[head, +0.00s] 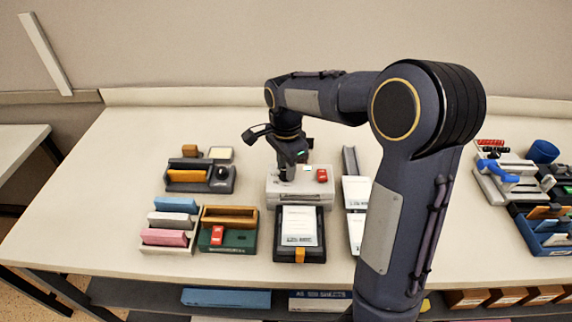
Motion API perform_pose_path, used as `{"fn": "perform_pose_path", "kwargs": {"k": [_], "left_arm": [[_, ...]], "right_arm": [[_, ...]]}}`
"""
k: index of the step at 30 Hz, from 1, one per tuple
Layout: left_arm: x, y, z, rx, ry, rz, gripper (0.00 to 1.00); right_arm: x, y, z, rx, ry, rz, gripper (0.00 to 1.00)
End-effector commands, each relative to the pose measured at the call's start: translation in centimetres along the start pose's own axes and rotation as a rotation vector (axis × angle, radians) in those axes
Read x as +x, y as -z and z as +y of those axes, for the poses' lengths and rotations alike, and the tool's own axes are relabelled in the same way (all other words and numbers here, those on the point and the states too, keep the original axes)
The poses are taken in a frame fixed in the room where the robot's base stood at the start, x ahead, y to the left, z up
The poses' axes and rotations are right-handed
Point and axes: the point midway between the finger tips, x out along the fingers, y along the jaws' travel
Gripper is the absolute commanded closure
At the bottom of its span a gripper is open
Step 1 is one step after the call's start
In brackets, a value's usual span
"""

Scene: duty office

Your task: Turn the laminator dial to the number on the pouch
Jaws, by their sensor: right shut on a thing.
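The laminator looks to be the light grey box (318,194) in the middle of the table, with a small red part (322,175) on its top right. My right gripper (287,175) points down onto the top left of this box. It is shut on what appears to be the dial, which the fingers mostly hide. A white printed sheet (299,222), perhaps the pouch, lies on a black tray (314,254) in front of the box. Its print is too small to read. My left gripper is not in view.
Left stand a dark organiser (205,188), a rack of coloured blocks (168,248) and a green box (240,242). White papers (355,190) lie in a narrow tray right of the laminator, near my arm. The far right holds a blue-handled device (497,170). The table's left end is clear.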

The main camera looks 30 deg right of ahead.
Motion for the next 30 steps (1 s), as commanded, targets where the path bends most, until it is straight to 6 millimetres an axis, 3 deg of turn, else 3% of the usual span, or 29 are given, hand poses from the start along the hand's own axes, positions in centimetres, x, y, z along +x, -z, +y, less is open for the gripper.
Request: {"fn": "perform_pose_path", "kwargs": {"k": [12, 13, 17, 26, 30], "left_arm": [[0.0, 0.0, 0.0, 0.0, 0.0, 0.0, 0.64], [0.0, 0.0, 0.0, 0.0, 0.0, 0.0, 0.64], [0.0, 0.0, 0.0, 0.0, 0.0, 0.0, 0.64], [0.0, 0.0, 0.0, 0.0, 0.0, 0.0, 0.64], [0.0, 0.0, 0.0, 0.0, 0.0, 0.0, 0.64]], "right_arm": [[-0.1, 0.1, -0.1, 0.006, 0.005, 0.002, 0.96], [-0.1, 0.1, -0.1, 0.006, 0.005, 0.002, 0.69], [-0.1, 0.1, -0.1, 0.005, 0.003, 0.002, 0.52], [-0.2, 0.0, 0.0, 0.004, 0.002, 0.001, 0.51], [-1.5, 0.0, -0.1, 0.003, 0.005, 0.001, 0.51]]}}
